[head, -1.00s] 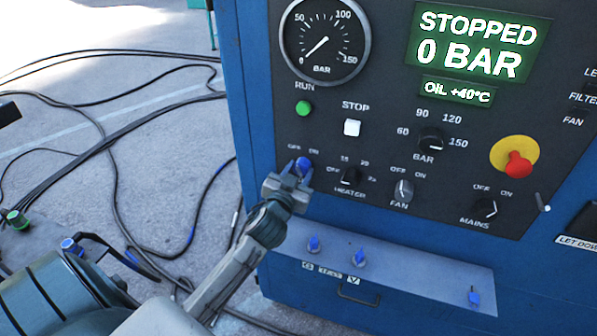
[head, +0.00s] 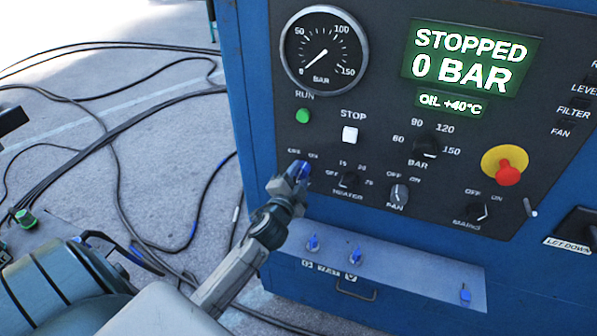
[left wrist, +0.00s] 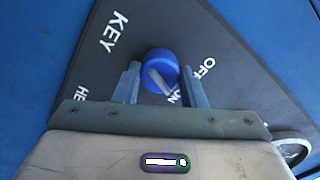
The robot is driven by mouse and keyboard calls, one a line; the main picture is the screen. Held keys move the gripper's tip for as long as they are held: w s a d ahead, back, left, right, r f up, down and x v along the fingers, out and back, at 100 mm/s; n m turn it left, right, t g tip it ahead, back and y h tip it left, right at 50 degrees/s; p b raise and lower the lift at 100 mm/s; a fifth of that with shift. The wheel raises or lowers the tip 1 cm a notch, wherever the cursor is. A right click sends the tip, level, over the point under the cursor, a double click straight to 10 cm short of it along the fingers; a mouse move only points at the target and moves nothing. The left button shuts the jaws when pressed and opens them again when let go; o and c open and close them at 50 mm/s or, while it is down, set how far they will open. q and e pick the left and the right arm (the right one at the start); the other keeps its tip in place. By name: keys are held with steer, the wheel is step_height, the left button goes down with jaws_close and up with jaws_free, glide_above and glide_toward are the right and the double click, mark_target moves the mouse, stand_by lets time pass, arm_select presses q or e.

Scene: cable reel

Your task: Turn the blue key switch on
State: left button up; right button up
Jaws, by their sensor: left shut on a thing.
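The blue key switch (head: 301,168) is a round blue knob at the lower left of the dark control panel (head: 386,110), under small OFF and ON labels. My left gripper (head: 293,178) is at the knob, shut on it. In the left wrist view the blue knob (left wrist: 158,68) sits between the two fingers of the gripper (left wrist: 160,84). Its pale pointer bar points to the lower right, toward the ON label. The word KEY is printed beside it. In the head view the gripper hides part of the knob. My right gripper is not in view.
The display (head: 469,60) reads STOPPED, 0 BAR. A heater knob (head: 347,180) and fan knob (head: 398,196) are close to the right of the gripper. A ledge with blue valves (head: 400,268) juts out below. Black cables (head: 120,175) lie on the floor to the left.

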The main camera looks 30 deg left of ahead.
arm_select(q)
steer(key=shift+m+p, duration=0.4)
steer(key=shift+m, duration=0.6)
steer(key=o, duration=1)
steer(key=b+v, duration=0.3)
steer(key=v, duration=0.7)
steer(key=shift+s+b, duration=0.4)
